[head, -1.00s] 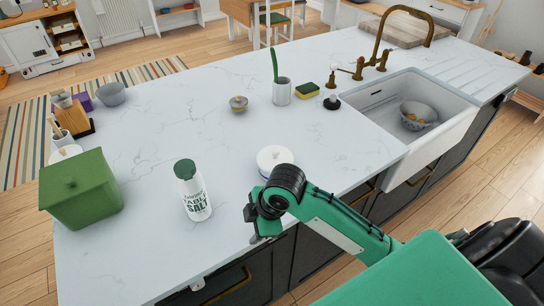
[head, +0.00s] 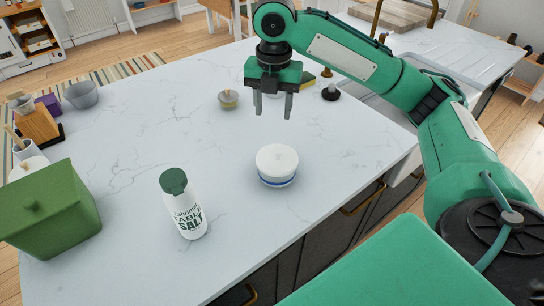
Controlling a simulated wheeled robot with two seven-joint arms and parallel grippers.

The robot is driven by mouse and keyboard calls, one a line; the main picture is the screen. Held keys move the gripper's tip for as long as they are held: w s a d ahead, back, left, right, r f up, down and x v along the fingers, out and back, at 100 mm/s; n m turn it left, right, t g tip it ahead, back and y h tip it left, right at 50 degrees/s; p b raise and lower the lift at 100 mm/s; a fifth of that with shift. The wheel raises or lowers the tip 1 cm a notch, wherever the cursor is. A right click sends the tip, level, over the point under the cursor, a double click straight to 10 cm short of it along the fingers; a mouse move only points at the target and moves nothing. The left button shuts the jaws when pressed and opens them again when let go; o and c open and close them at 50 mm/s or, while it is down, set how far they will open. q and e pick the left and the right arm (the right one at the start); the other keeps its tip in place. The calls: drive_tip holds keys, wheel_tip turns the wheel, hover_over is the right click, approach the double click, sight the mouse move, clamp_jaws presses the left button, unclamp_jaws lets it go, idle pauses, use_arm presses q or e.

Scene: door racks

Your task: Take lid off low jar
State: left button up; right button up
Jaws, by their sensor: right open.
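A low white jar with a blue band (head: 277,180) stands upright on the white marble counter, near its front edge. Its round white lid (head: 277,158) sits on top. My right gripper (head: 273,110) is open and empty, fingers pointing down, above the counter. In the head view it shows just above the lid and apart from it. My left gripper is not in view.
A salt bottle (head: 184,206) with a green cap stands left of the jar. A green lidded box (head: 50,212) is at the far left. A small pot (head: 228,99) and a dark round item (head: 331,93) stand behind. The counter around the jar is clear.

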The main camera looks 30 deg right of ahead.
drive_tip(key=d+r, duration=0.1)
hover_over(277, 150)
drive_tip(key=f, duration=0.5)
drive_tip(key=w+f, duration=0.1)
drive_tip(key=f, duration=0.2)
drive_tip(key=shift+d, duration=0.25)
drive_tip(key=f, duration=0.2)
drive_tip(key=s+f+p, duration=0.1)
drive_tip(key=f, duration=0.1)
drive_tip(key=shift+a+f, duration=0.2)
drive_tip(key=shift+f, duration=0.5)
drive_tip(key=c, duration=1.1)
